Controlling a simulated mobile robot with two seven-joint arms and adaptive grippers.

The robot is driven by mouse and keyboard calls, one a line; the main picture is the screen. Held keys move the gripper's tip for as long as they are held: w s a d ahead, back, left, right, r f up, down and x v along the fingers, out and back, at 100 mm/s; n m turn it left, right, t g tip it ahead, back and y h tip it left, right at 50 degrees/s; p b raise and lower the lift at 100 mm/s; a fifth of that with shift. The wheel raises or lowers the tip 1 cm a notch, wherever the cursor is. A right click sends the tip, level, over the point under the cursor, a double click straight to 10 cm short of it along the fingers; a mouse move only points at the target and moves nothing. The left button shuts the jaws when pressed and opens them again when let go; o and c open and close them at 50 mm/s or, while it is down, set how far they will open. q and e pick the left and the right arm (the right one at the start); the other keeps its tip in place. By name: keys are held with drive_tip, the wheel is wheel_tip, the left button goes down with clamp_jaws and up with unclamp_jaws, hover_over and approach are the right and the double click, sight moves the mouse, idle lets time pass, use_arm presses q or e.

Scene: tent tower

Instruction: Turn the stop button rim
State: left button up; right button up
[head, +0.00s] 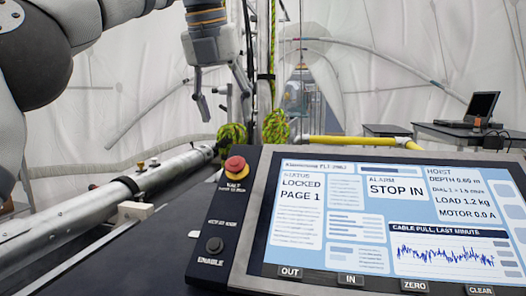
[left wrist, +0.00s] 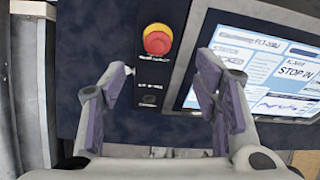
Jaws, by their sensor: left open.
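The stop button (head: 235,164) is a red mushroom cap with a yellow rim (head: 238,174) at the top left of the dark control panel. It also shows in the left wrist view (left wrist: 157,40), upper centre, beyond the fingertips. My left gripper (head: 222,98) hangs above and behind the panel in the head view, apart from the button. In the left wrist view my left gripper (left wrist: 164,76) is open, with purple-grey finger pads wide apart and nothing between them. The button lies roughly in line with the gap. My right gripper is not in view.
The panel's screen (head: 390,215) reads LOCKED, PAGE 1 and STOP IN. A black enable button (head: 214,244) is below the stop button. A metal tube (head: 100,215) runs along the left. A laptop (head: 470,108) stands on a table at the back right.

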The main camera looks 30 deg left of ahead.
use_arm(q)
approach(234, 161)
wheel_tip(234, 161, down, 2)
drive_tip(key=x, duration=0.6)
drive_tip(key=shift+w+p, duration=0.3)
drive_tip(key=shift+w, duration=0.05)
drive_tip(key=shift+w+a+f, duration=0.1)
drive_tip(key=shift+w+f, duration=0.2)
drive_tip(key=shift+f, duration=0.2)
drive_tip(key=c, duration=1.1)
drive_tip(key=shift+c, duration=0.2)
